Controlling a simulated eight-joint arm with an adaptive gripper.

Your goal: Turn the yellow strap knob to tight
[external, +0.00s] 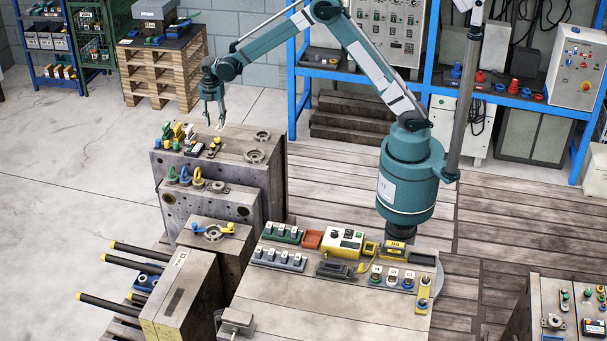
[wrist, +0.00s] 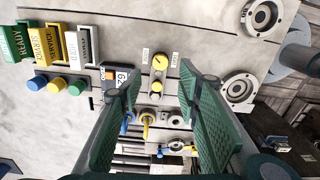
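A small plate carries a yellow round knob (wrist: 160,62) with a dark pointer mark, between two small labels too small to read. A second yellow round part (wrist: 157,88) sits just below it. In the external view the yellow knob (external: 217,141) is on top of the rear grey mould block. My gripper (external: 214,125) points down above that block. In the wrist view my gripper (wrist: 160,76) is open, its green pads on either side of the yellow parts, with nothing held. I cannot tell its exact height above the knob.
Green, yellow and white tags (wrist: 50,45) and coloured buttons (wrist: 57,84) lie left of the knob plate. Metal rings (wrist: 262,17) sit to the right. Lifting eyes (external: 197,176) stand on the block in front. A control bench (external: 330,300) stands nearer the camera.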

